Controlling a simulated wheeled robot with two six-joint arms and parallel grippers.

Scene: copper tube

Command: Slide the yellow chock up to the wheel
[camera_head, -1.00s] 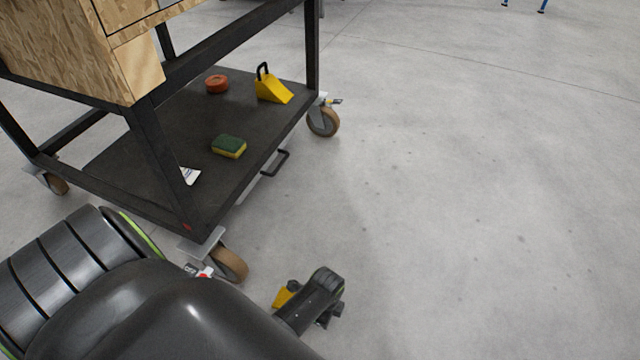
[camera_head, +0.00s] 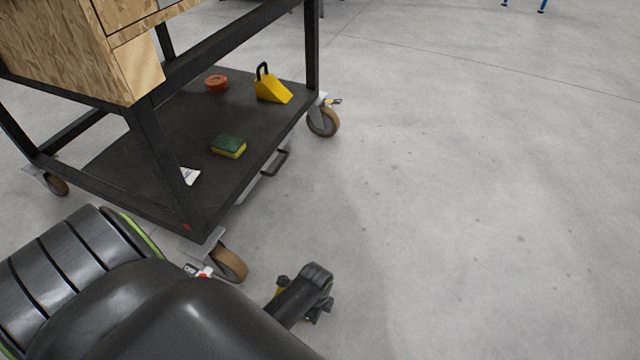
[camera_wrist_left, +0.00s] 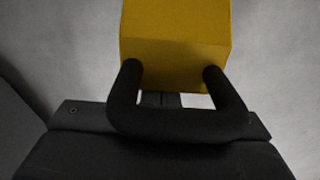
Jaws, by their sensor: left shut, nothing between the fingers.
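The yellow chock (camera_wrist_left: 175,45) fills the upper middle of the left wrist view, with its black handle (camera_wrist_left: 178,122) towards me. My left gripper (camera_wrist_left: 160,99) is shut, its fingertips showing within the handle's loop close to the chock's yellow face; I cannot tell if they touch it. In the head view the chock is on the floor, mostly hidden by my left gripper (camera_head: 300,297), with only small yellow bits showing. The cart's near wheel (camera_head: 229,264), a brown caster, stands to the left, apart from the gripper. My right gripper is out of view.
A second yellow chock (camera_head: 271,86) sits on the cart's dark lower shelf (camera_head: 188,135) with a sponge (camera_head: 229,146) and an orange-red round object (camera_head: 216,84). Another caster (camera_head: 322,121) is at the cart's far corner. The floor to the right is clear.

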